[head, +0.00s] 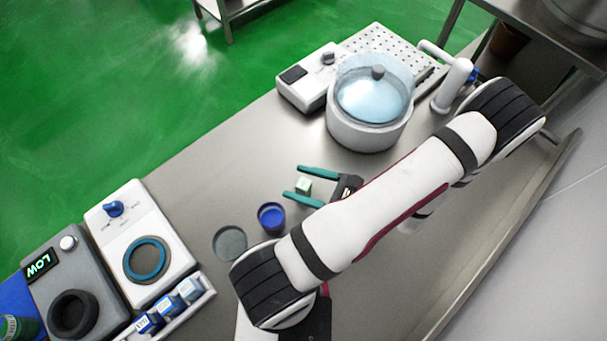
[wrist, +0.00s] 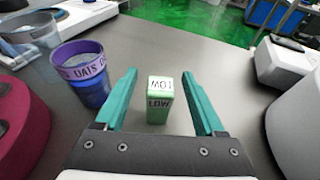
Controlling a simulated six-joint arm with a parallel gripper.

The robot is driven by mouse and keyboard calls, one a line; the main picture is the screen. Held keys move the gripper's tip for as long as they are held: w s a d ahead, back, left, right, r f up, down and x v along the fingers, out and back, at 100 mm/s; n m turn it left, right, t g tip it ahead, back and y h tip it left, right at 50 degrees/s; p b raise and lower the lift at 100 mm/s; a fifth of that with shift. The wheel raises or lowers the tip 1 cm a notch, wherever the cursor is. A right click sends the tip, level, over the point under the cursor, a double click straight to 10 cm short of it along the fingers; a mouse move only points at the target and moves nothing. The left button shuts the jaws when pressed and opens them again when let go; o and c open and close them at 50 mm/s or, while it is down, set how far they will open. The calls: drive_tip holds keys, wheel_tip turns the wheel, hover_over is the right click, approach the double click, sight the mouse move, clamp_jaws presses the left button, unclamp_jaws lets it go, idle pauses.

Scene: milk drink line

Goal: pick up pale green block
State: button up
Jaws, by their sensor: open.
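The pale green block (head: 304,187) stands upright on the steel table in the head view.
A white pot with a clear lid (head: 369,115) stands behind. Several small labelled blocks sit in a white tray (head: 206,296) at lower left.

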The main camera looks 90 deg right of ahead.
drive_tip(key=x, duration=0.3)
drive_tip(key=shift+s, duration=0.1)
clamp_jaws()
drive_tip(key=shift+r, duration=0.15)
